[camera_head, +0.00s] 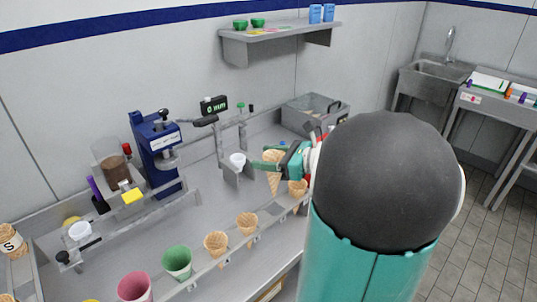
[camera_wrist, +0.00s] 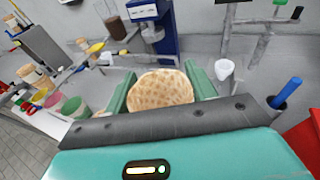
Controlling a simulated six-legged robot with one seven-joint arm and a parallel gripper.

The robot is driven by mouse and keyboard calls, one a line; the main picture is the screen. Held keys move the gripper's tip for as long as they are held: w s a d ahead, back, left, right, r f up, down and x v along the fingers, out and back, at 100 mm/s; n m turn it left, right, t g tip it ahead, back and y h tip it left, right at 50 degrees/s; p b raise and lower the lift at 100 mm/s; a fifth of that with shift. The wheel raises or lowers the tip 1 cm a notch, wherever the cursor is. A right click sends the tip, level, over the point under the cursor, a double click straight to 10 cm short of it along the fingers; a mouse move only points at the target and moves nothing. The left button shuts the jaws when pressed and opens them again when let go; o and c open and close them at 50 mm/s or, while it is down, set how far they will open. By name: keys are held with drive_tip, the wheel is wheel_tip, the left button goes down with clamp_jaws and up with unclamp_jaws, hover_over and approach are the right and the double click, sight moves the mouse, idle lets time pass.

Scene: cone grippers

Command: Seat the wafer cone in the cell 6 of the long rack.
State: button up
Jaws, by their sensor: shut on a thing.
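The wafer cone (camera_head: 273,182) is tan with a waffle pattern. My gripper (camera_head: 272,160) is shut on it near its top and holds it upright, point down. In the wrist view the cone's round tan top (camera_wrist: 160,90) sits between the two green fingers. The long rack (camera_head: 272,224) runs along the counter's front edge. It holds a pink cone (camera_head: 135,287), a green cone (camera_head: 177,262) and several wafer cones, one of them (camera_head: 298,187) just right of the held cone. I cannot read the cell numbers. My arm hides the rack's right end.
A blue machine (camera_head: 156,150) stands at the back left. A small stand with a white cup (camera_head: 237,160) is left of my gripper. A grey bin (camera_head: 315,112) is behind it. The counter (camera_head: 205,205) between the stand and the rack is clear.

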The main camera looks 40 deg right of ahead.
drive_tip(key=shift+d+f, duration=0.1)
drive_tip(key=shift+f, duration=1.5)
wheel_tip(320, 180, down, 10)
drive_tip(key=shift+f, duration=0.25)
drive_tip(key=o, duration=0.7)
drive_tip(key=shift+o, duration=0.2)
drive_tip(key=shift+s, duration=0.15)
drive_tip(key=v, duration=1.3)
drive_tip(key=shift+s, duration=0.25)
